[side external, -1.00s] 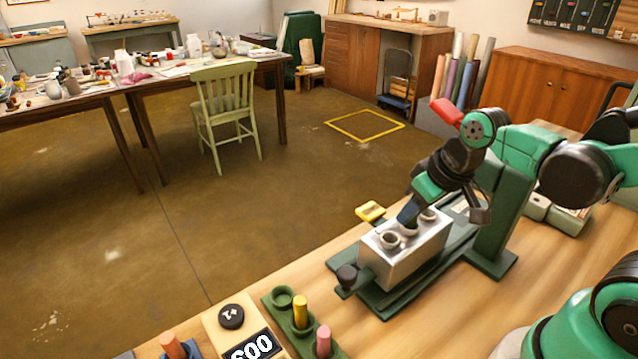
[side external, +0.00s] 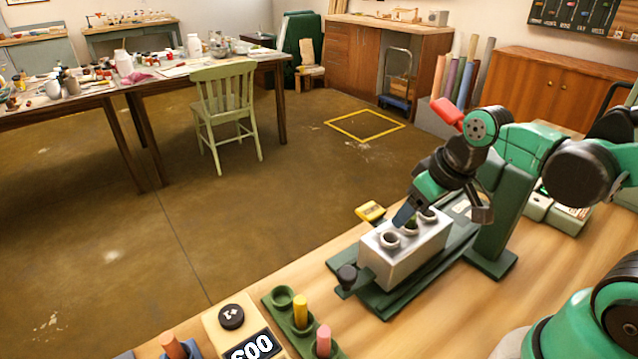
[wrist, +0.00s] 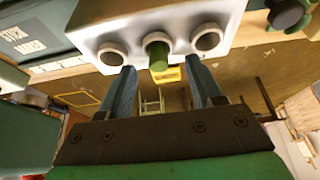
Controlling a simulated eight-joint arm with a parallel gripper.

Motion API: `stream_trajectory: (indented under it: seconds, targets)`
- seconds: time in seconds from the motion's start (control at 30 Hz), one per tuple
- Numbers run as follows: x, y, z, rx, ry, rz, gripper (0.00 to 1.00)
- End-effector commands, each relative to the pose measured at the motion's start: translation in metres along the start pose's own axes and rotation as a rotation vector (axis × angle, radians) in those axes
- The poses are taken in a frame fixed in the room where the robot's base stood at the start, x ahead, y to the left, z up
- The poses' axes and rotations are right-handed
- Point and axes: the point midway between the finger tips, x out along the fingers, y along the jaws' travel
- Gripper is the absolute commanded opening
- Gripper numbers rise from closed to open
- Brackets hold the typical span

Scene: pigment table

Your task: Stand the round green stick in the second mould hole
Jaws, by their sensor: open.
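The silver mould block (side external: 398,262) has a row of three raised round holes and sits on a green base. The round green stick (wrist: 158,58) stands in the middle hole, with its end showing above the rim in the wrist view. It also shows as a small green bit at the middle hole in the side view (side external: 411,224). The two outer holes look empty. My gripper (wrist: 158,70) is open, with one blue finger on each side of the stick and a gap to both. In the side view, the near finger partly hides the middle hole.
A green rack (side external: 273,308) at the front holds a yellow stick (side external: 300,311) and a pink stick (side external: 323,341); its far socket is empty. A scale (side external: 240,330) stands left of it. A dark knob (side external: 347,275) and a yellow piece (side external: 371,211) flank the mould.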

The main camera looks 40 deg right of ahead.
Motion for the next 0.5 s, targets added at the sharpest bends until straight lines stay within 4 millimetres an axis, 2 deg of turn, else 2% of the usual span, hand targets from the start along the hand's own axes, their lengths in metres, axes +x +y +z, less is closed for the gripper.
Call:
stream_trajectory:
  seconds: [0.5]
  targets:
    - [-0.046,0.000,0.001,0.000,0.000,0.000,0.58]
